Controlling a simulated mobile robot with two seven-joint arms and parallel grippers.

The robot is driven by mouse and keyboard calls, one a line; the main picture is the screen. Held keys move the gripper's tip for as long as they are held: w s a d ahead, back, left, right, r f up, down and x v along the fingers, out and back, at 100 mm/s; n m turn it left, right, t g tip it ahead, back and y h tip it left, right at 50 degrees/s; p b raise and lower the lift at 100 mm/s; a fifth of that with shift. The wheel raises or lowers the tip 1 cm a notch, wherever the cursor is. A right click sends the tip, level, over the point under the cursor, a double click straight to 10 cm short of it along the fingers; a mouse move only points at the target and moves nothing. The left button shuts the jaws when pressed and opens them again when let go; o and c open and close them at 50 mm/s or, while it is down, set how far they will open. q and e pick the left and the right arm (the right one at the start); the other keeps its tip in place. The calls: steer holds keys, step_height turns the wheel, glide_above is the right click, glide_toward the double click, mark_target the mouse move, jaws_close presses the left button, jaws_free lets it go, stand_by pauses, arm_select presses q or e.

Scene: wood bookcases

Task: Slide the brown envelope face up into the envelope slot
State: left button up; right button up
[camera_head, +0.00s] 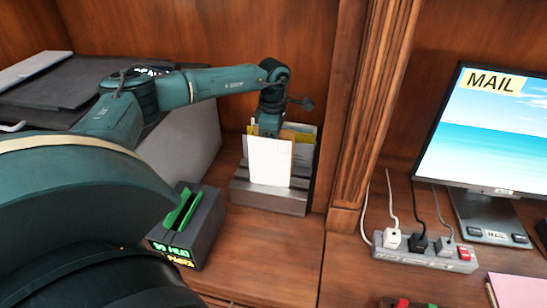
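A metal envelope holder (270,197) stands on the wood shelf against the back panel. A white envelope or card (270,162) stands upright at its front, and more papers, some yellowish, stand behind it. A brownish edge (299,134) shows among them; I cannot tell whether it is the brown envelope. My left arm reaches in from the left, and my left gripper (269,126) points down at the top of the papers. Its fingertips are partly hidden, so I cannot tell whether they are shut on anything. My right gripper is not in view.
A dark box (187,228) with a green-edged slot and lit lettering stands left of the holder. Dark folders (75,82) lie at the back left. A wood pillar (372,100) divides the shelf from a monitor (490,125) and power strip (425,253). The shelf front is clear.

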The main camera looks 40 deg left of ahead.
arm_select(q)
jaws_close()
stand_by(0.5)
step_height(320, 180, up, 10)
steer(key=shift+r+b, duration=0.1)
steer(key=shift+b, duration=0.45)
